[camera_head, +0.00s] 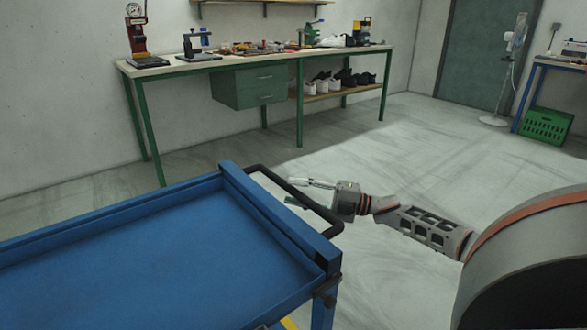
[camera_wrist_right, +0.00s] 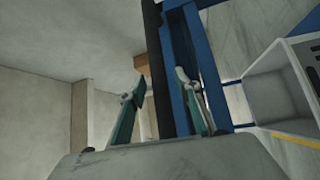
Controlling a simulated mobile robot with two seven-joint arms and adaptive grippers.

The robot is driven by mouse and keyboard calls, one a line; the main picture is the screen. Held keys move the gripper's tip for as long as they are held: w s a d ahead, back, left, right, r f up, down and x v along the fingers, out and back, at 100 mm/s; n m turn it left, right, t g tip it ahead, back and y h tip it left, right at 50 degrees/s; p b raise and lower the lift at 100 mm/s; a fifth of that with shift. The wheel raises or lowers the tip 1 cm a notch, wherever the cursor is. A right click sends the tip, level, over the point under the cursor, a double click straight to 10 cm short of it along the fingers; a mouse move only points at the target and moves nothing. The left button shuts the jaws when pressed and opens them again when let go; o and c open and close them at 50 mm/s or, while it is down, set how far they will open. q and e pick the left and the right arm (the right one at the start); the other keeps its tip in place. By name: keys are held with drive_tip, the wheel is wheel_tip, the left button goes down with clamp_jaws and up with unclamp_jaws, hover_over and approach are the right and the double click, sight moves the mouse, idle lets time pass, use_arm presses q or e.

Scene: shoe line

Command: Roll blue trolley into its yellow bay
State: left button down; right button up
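The blue trolley (camera_head: 130,250) fills the lower left of the head view, its top tray empty where visible. Its black handle (camera_head: 278,178) is at the right end. My right gripper (camera_head: 289,190) is at this handle, coming from the right. In the right wrist view, its two fingers (camera_wrist_right: 160,80) are spread, with the black handle bar (camera_wrist_right: 166,60) running between them. The left finger is clearly apart from the bar; whether the right one touches it I cannot tell. A short yellow floor line (camera_head: 290,323) shows below the trolley; the bay's full outline is out of view. My left gripper is not in view.
A green-legged workbench (camera_head: 225,66) with tools and shoes stands along the back wall. A green crate (camera_head: 547,125), a fan (camera_head: 512,60) and a blue-framed table are at the far right. Open floor (camera_head: 430,140) lies between. A pale bin (camera_wrist_right: 275,90) shows in the wrist view.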

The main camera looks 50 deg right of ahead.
drive_tip(key=v, duration=1.1)
drive_tip(key=shift+d+r, duration=0.1)
